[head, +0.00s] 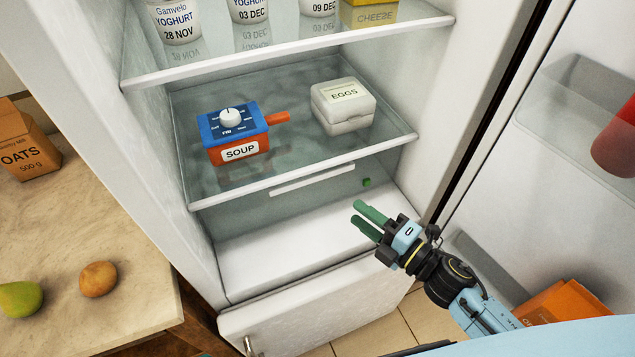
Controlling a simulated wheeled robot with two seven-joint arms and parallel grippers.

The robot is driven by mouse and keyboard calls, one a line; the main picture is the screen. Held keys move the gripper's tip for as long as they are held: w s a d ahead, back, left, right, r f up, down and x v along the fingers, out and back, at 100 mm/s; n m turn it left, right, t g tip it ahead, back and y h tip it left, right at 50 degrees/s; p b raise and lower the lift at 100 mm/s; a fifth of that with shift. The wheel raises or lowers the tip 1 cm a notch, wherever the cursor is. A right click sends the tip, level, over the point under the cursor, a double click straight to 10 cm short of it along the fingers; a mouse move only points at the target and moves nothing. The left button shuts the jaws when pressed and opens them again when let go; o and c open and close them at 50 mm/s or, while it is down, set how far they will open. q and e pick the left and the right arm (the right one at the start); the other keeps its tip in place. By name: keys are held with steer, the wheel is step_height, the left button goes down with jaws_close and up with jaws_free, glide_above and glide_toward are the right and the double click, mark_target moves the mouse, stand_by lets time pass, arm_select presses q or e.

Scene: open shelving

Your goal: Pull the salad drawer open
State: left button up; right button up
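The salad drawer (287,203) is at the bottom of the fridge, under the lower glass shelf. Its front is see-through grey with a pale handle strip (312,180) along the top, and it looks pushed in. My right gripper (356,212) has green fingers and is in front of the fridge, below and right of the handle strip. Its fingers are a little apart with nothing between them, and it appears clear of the drawer. My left gripper is not in view.
The lower shelf (234,186) holds a soup container (237,133) and an egg box (343,106). The open fridge door (530,150) stands at the right. A counter (60,235) with a pear (20,299), a potato-like item (98,279) and an oats box (25,143) is at the left.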

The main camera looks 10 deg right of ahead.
mark_target(314, 180)
steer(key=x, duration=1.2)
steer(key=shift+w+a, duration=0.15)
steer(key=shift+w, duration=0.15)
jaws_close()
